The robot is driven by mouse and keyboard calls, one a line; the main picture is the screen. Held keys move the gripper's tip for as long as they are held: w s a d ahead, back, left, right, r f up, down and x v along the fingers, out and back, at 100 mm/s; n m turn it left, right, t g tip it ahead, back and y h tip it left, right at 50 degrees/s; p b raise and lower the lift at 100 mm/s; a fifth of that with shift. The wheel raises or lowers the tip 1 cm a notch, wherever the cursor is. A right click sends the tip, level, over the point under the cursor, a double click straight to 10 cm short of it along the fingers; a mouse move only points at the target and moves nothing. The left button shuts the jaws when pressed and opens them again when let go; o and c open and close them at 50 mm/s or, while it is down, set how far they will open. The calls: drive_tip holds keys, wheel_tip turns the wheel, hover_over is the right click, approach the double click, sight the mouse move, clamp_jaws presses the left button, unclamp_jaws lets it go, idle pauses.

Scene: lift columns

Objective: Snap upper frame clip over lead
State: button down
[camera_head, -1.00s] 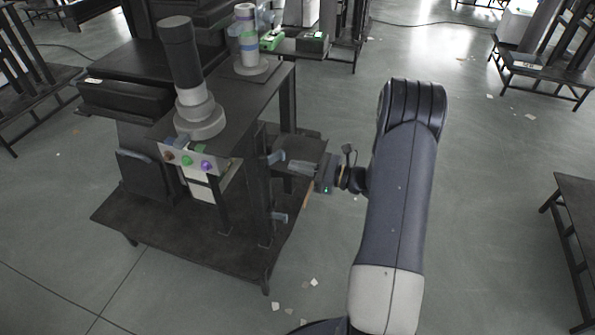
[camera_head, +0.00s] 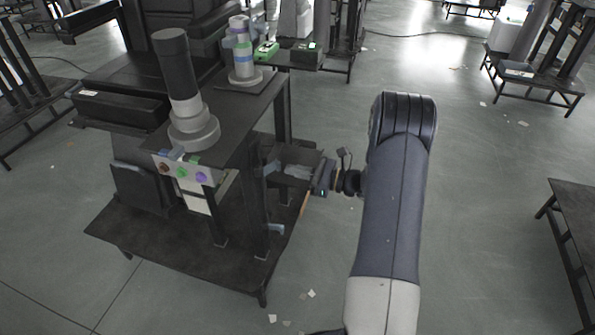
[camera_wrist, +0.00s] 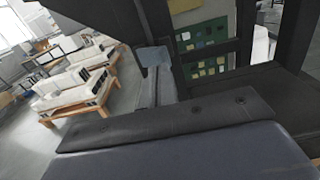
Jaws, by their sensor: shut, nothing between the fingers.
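The upper frame clip (camera_head: 271,167) is a small blue-grey piece on the dark upright at the right side of the workstation. In the wrist view a pale blue-grey piece, apparently this clip (camera_wrist: 154,57), shows just beyond the fingertips. My gripper (camera_head: 288,171) is shut and empty, pointing left at the clip from the right. In the wrist view my shut fingers (camera_wrist: 166,88) reach up to the clip; I cannot tell whether they touch it. A similar lower clip (camera_head: 276,229) sits further down the frame. I cannot make out the lead.
The workstation's dark top (camera_head: 235,110) carries a grey column (camera_head: 178,75) and a ringed column (camera_head: 242,55). A panel with coloured buttons (camera_head: 182,172) is on its front. A dark lower shelf (camera_head: 180,250) spreads below.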

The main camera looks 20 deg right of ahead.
drive_tip(key=shift+x, duration=1.8)
drive_tip(key=shift+d, duration=0.1)
approach(280, 167)
drive_tip(key=shift+x, duration=0.95)
drive_tip(key=x, duration=0.7)
drive_tip(key=shift+s+d, duration=0.1)
drive_tip(key=shift+s, duration=0.05)
